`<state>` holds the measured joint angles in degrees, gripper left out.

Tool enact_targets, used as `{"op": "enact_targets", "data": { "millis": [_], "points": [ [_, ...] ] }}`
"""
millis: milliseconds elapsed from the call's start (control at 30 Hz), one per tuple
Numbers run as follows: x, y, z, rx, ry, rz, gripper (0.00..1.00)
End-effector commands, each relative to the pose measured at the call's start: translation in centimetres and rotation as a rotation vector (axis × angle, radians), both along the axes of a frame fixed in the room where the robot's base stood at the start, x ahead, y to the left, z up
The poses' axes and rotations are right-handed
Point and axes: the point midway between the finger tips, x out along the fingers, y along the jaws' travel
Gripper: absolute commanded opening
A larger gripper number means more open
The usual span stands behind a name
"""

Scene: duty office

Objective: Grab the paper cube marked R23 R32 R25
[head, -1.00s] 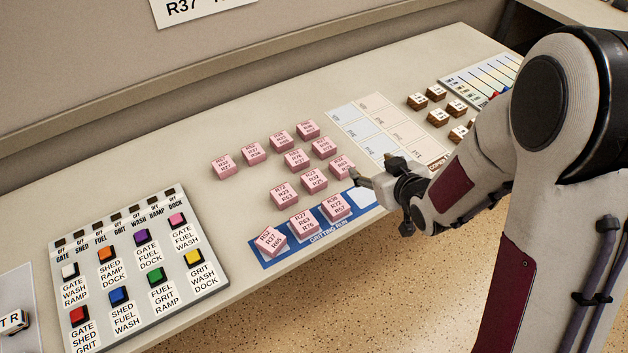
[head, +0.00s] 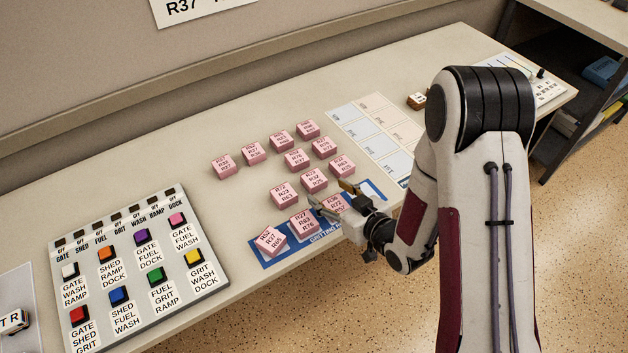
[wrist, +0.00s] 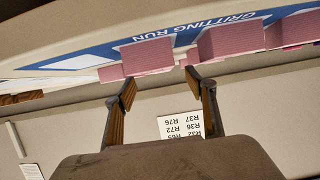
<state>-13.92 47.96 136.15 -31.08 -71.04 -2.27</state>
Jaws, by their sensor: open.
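The pink paper cube that seems to read R23 R32 R25 (head: 314,181) sits on the desk in the head view, in the row behind the blue strip; its print is small. My gripper (head: 331,194) is open and empty just in front of it, fingers pointing towards the cubes. A cube on the strip (head: 334,204) is partly hidden by the fingers. In the wrist view my open gripper (wrist: 160,80) points at pink cubes, upside down, one of them close to the fingertips (wrist: 147,57). I cannot tell which is the marked one there.
Several other pink cubes stand close around, such as one at its left (head: 284,193) and one at its right (head: 342,165). The blue gritting-run strip (head: 376,190) runs along the desk's front edge. A button panel (head: 215,275) lies at the left.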

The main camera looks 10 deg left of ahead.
Motion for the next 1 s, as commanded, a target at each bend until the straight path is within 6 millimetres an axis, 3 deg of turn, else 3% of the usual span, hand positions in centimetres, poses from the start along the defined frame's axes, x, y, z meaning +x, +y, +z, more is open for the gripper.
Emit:
{"op": "enact_targets", "data": {
  "millis": [1000],
  "points": [
    [1.7,1.7,-0.9,-0.001,0.0,-0.001,0.56]
  ]
}}
